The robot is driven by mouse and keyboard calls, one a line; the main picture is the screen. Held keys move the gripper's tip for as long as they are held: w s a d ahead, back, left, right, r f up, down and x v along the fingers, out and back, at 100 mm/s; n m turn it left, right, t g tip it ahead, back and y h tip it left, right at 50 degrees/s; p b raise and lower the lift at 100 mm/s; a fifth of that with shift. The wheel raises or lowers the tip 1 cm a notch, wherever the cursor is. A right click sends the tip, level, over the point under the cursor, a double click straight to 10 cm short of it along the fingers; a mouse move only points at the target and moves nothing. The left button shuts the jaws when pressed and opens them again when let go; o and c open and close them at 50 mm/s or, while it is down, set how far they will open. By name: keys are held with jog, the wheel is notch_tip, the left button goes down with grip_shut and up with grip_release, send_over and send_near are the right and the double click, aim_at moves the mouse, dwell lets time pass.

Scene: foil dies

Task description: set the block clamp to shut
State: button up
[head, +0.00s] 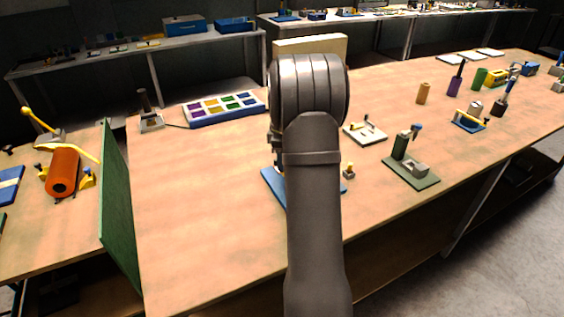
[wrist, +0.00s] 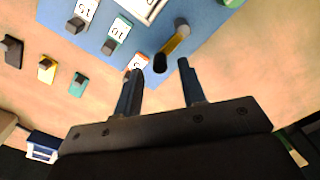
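In the wrist view a yellow lever (wrist: 174,45) with a dark end lies on the corner of a blue plate (wrist: 150,76). It may be the block clamp's handle, but I cannot tell for certain. My gripper (wrist: 161,68) is open, with its two fingers apart. The lever's dark end shows between the fingertips; I cannot tell the depth between them, and nothing is visibly gripped. In the head view my arm hides the gripper and most of the blue plate (head: 270,182). Whether the clamp is open or shut is not clear.
Small blocks with labels (wrist: 116,36) stand on the blue plate, and several loose pegs (wrist: 47,66) lie beside it. In the head view a green-based fixture (head: 425,180) and a white-based one (head: 375,136) stand to the right. The bench at left front (head: 200,230) is clear.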

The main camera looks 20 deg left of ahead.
jog(key=shift+f, duration=0.85)
grip_shut()
